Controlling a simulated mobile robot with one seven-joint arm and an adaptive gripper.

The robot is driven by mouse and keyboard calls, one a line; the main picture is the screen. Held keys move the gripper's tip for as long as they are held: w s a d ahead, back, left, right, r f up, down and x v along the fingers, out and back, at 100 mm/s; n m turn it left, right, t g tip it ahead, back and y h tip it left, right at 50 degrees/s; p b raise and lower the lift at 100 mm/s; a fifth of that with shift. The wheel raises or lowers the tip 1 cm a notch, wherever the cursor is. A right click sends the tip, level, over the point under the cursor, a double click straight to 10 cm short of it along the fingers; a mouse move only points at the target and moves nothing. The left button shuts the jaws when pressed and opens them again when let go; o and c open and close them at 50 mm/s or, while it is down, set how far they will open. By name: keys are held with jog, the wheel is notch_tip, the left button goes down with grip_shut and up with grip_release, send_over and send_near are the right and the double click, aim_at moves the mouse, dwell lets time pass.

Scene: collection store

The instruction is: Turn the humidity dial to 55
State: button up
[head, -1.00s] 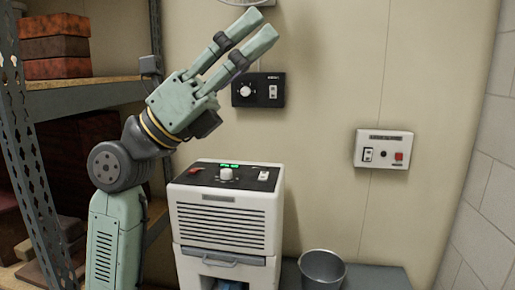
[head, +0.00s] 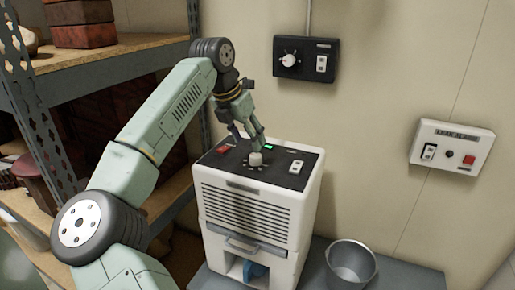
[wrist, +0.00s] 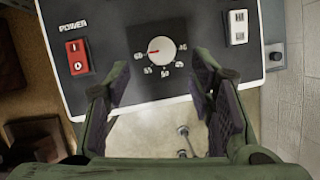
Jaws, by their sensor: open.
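The humidity dial (head: 255,159) is a white knob on the black top panel of the white dehumidifier (head: 250,215). In the wrist view the dial (wrist: 160,50) has a red mark pointing left, close to the leftmost number, which looks like 60. A number that looks like 55 sits just below that one; the digits are small. My gripper (head: 250,140) is just above the dial, pointing down. In the wrist view its fingers (wrist: 162,82) are apart and empty, with the dial beyond them, toward the top of the picture. I cannot tell whether a fingertip touches it.
A red power switch (wrist: 77,57) and a white switch (wrist: 237,27) flank the dial. A green display (head: 270,147) is behind it. A black wall box with another knob (head: 305,59), a white wall alarm box (head: 451,146), a metal bucket (head: 351,265) and shelving (head: 120,50) surround the dehumidifier.

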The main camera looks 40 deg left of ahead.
aim_at(255, 155)
jog(key=p+x, duration=0.1)
jog(key=x, duration=0.5)
jog(key=shift+w+d+f, duration=0.1)
jog(key=shift+w+f, duration=0.05)
jog(key=shift+w, duration=0.15)
jog(key=c, duration=1.1)
jog(key=shift+c, duration=0.2)
